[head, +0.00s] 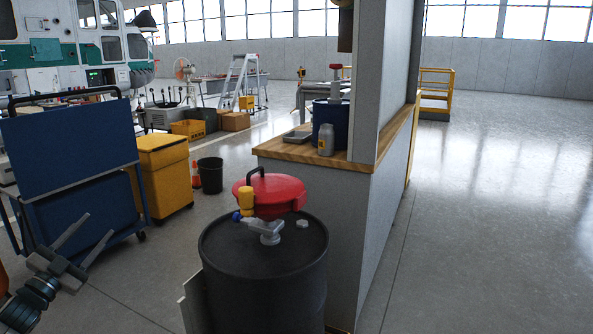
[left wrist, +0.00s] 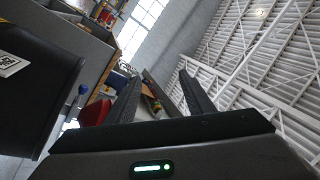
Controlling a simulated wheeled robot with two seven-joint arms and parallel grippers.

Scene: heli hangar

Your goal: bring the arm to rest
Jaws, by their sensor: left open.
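My left arm comes in at the lower left of the head view. Its gripper (head: 100,223) is open, with two thin grey fingers spread apart and nothing between them. It is in front of the blue cart (head: 80,150) in the picture and left of the black drum (head: 265,262), apart from the drum. In the left wrist view the open fingers (left wrist: 158,75) point up toward windows and the roof. My right gripper is not in view.
A red lidded funnel (head: 275,196) with a yellow and blue valve stands on the drum. A wood-topped counter (head: 270,148) holds a blue container (head: 331,120) and a grey bottle (head: 326,140). A yellow bin (head: 165,170) and black bucket (head: 210,175) stand behind. Floor at right is clear.

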